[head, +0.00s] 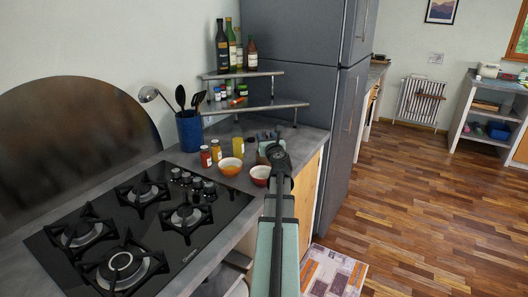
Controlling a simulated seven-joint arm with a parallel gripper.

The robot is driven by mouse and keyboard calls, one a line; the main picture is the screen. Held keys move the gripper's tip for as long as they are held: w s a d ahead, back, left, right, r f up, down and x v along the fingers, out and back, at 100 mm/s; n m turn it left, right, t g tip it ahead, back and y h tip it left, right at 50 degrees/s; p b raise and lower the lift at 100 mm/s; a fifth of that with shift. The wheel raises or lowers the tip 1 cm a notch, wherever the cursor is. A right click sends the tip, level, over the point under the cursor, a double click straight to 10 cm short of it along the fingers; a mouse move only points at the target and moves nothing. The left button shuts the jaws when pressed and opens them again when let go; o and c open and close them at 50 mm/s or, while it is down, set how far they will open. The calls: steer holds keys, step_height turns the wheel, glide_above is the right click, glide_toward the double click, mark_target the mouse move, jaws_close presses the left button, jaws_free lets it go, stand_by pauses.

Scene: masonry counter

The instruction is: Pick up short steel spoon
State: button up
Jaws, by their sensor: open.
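I cannot pick out a short steel spoon in the head view; it may be hidden behind my arm or too small to tell. My gripper (268,138) is at the far end of my arm, over the back right corner of the counter, just behind the red bowl (260,182). It is small and dark here, and its jaws are open, with nothing seen between them. A blue utensil pot (189,133) stands to the left at the back, holding a steel ladle (148,94) and dark utensils (181,96).
A white and orange bowl (231,172), small jars (206,158) and a yellow bottle (238,145) stand left of my gripper. A black gas hob (150,215) fills the front left. A corner shelf (262,106) with bottles is behind, and a tall grey fridge (315,110) to the right.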

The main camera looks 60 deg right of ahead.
mark_target(264, 135)
steer(key=x, duration=0.3)
steer(key=shift+w+d, duration=0.2)
steer(key=shift+w, duration=0.05)
jaws_close()
